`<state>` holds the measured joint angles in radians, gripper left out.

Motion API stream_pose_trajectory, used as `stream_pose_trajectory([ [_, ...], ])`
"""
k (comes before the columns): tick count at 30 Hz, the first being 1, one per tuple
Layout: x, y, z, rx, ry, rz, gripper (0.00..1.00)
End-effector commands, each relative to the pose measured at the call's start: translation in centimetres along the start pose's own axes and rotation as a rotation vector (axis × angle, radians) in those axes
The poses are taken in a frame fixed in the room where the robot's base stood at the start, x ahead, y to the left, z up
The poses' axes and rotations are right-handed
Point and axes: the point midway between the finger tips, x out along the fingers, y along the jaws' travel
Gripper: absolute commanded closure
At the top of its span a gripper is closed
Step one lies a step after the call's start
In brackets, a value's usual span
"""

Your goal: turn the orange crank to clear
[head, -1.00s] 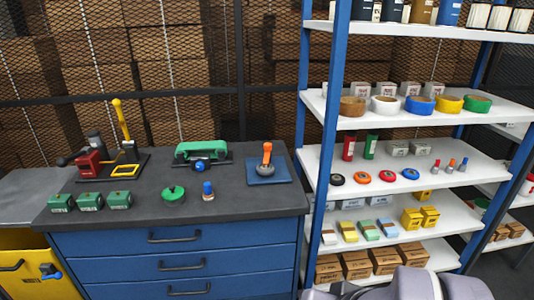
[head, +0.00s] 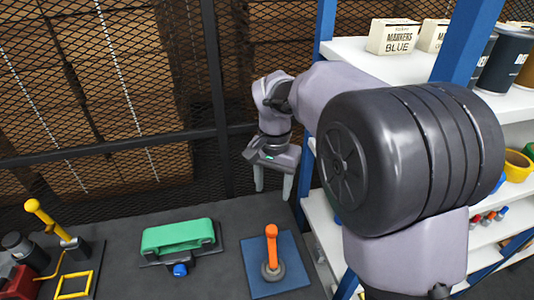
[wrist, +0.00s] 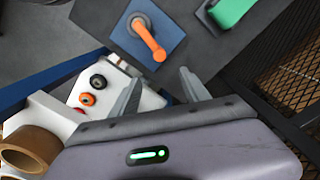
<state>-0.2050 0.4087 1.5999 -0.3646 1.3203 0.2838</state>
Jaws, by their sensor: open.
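The orange crank (head: 271,244) stands on a grey round hub on a blue square plate (head: 292,271) at the right end of the dark bench top. In the wrist view the orange crank (wrist: 148,38) shows beyond the fingertips, on its blue plate (wrist: 168,33). My gripper (head: 273,187) is open and empty, pointing down, above and behind the crank in the head view and apart from it. Its two fingers also show in the wrist view (wrist: 158,88). Nothing hides the crank.
A green-topped device (head: 178,236) with a blue knob sits left of the crank. A yellow lever (head: 48,218) stands farther left. A white shelf unit with blue posts (head: 326,30) stands close on the right. A mesh fence (head: 120,90) runs behind the bench.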

Motion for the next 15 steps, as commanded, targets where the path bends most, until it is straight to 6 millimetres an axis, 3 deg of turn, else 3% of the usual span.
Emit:
stream_pose_trajectory([
  [5,1.6,-0.4,-0.4,0.003,-0.009,0.015,0.46],
  [15,11.7,-0.2,-0.2,0.003,-0.011,0.015,0.46],
])
